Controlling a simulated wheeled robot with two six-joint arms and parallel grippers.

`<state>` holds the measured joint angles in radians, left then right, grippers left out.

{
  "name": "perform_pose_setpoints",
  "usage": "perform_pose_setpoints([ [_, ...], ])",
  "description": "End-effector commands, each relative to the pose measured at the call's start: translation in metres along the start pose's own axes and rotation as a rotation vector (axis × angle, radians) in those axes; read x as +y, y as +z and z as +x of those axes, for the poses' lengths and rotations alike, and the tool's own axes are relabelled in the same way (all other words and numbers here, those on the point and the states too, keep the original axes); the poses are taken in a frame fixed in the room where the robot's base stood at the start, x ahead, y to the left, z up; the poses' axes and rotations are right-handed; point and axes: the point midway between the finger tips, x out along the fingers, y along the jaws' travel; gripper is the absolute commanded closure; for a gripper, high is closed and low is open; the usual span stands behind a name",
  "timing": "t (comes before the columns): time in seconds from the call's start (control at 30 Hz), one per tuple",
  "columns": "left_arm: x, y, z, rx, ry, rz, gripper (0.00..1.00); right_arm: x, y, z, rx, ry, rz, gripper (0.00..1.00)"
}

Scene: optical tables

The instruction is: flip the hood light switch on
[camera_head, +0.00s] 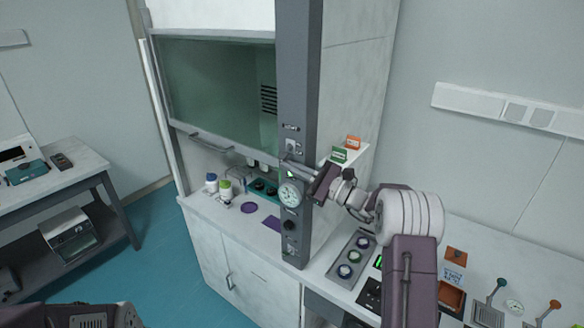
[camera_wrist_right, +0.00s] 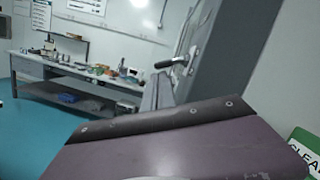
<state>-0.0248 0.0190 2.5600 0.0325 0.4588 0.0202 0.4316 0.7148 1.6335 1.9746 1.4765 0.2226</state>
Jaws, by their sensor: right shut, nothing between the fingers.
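The hood light switch appears to be on the fume hood's dark grey front post (camera_head: 300,60), in the small plate (camera_head: 291,146) near the upper labels; its lever position is too small to tell. My right gripper (camera_head: 285,162) reaches in from the right, its shut, empty fingers in front of the post just below that plate. In the right wrist view the shut fingers (camera_wrist_right: 158,92) point toward a dark-tipped lever (camera_wrist_right: 172,63) on the grey post (camera_wrist_right: 232,55); I cannot tell whether they touch. My left gripper's fingers are not in view.
Below the fingers the post carries a round gauge (camera_head: 290,194) and a black knob (camera_head: 290,226). The hood's glass sash (camera_head: 215,90) is left of the post, with bottles (camera_head: 225,187) beneath.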

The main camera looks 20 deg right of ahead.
Motion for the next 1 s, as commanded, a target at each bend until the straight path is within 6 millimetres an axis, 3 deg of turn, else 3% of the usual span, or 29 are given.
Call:
perform_pose_setpoints([
  [0.57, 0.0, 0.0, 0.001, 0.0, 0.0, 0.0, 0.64, 0.002, 0.005, 0.001, 0.0, -0.033, 0.133, 1.0],
  [1.0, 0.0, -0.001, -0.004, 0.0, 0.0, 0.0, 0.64, 0.006, 0.022, 0.006, 0.0, -0.123, 0.492, 1.0],
])
